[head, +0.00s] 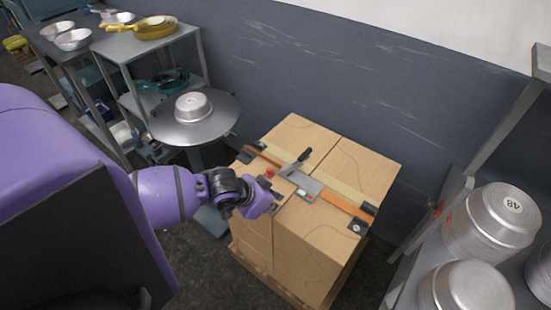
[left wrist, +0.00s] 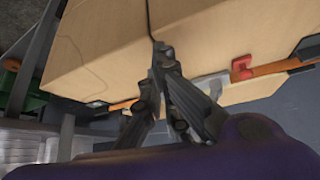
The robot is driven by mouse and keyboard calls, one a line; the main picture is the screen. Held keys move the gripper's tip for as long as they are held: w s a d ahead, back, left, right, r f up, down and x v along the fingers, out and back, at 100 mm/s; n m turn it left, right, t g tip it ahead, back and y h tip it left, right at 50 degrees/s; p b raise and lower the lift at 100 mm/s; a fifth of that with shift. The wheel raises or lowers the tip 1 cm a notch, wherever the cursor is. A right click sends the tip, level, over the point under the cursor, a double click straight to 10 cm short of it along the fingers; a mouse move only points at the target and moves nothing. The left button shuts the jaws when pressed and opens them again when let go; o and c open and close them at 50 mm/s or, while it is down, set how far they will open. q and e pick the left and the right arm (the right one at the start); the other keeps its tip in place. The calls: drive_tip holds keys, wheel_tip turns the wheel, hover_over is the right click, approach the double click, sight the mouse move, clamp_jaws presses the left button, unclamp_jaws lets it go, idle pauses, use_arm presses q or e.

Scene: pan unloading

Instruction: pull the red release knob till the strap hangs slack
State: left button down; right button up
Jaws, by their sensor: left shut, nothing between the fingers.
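The red release knob (head: 269,173) is on the strap line on top of the boxes, left of the grey buckle (head: 303,184) with its black lever. It also shows in the left wrist view (left wrist: 241,67), right of my fingers. The orange strap (head: 346,205) runs straight and flat across the box tops. My left gripper (head: 272,197) is just in front of the knob, apart from it, over the near box edge. In the left wrist view its fingertips (left wrist: 160,48) are together, holding nothing. My right gripper is not in view.
The cardboard boxes (head: 307,235) stand on a wooden pallet (head: 268,283) against the grey wall. A round table with a metal pan (head: 193,106) stands behind left. A rack with stacked pans (head: 490,222) is at the right. Shelving with bowls (head: 73,39) is at the far left.

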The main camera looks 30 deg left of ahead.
use_arm(q)
wheel_tip(320, 180, up, 9)
drive_tip(key=n+t, duration=0.1)
drive_tip(key=t, duration=0.1)
hover_over(269, 172)
drive_tip(key=x, duration=0.4)
drive_tip(key=b+x, duration=0.1)
drive_tip(key=x, duration=0.4)
drive_tip(key=shift+w+a+f, duration=0.15)
drive_tip(key=shift+w, duration=0.25)
drive_tip(key=shift+s+a+f+p, duration=0.1)
drive_tip(key=shift+s+a+p, duration=0.15)
drive_tip(key=shift+s, duration=0.45)
drive_tip(key=shift+s+a+f+p, duration=0.15)
drive_tip(key=shift+s+p, duration=0.15)
drive_tip(key=shift+s, duration=0.45)
drive_tip(key=shift+s+f, duration=0.15)
drive_tip(key=shift+s, duration=0.05)
drive_tip(key=shift+s+f, duration=0.1)
drive_tip(key=shift+f, duration=0.1)
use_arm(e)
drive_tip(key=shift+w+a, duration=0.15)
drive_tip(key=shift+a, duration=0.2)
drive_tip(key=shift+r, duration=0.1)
